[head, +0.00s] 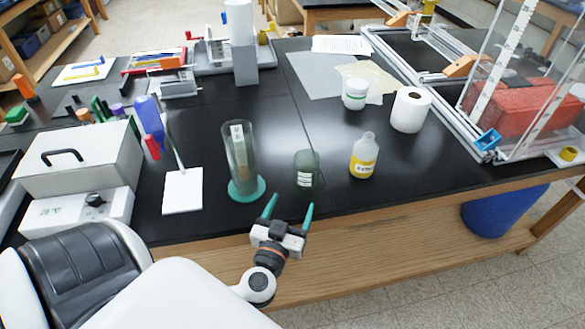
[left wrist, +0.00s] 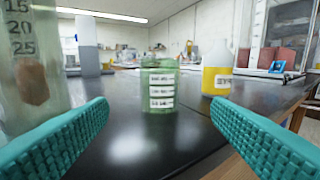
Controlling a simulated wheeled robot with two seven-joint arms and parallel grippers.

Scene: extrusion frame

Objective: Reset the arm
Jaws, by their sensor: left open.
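My left gripper (head: 288,211) is open and empty in the head view, at the front edge of the black table. Its two teal fingers also show wide apart in the left wrist view (left wrist: 160,130). A green glass jar with a white label (head: 306,168) stands upright just beyond the fingertips. In the left wrist view the jar (left wrist: 159,86) appears between the fingers, farther off and not touched. My right gripper is in neither view.
A clear graduated cylinder on a teal base (head: 246,188) stands left of the jar. A white box (head: 82,158) is at the left, a paper roll (head: 410,110) farther back. The black table (head: 420,165) is clear at front right.

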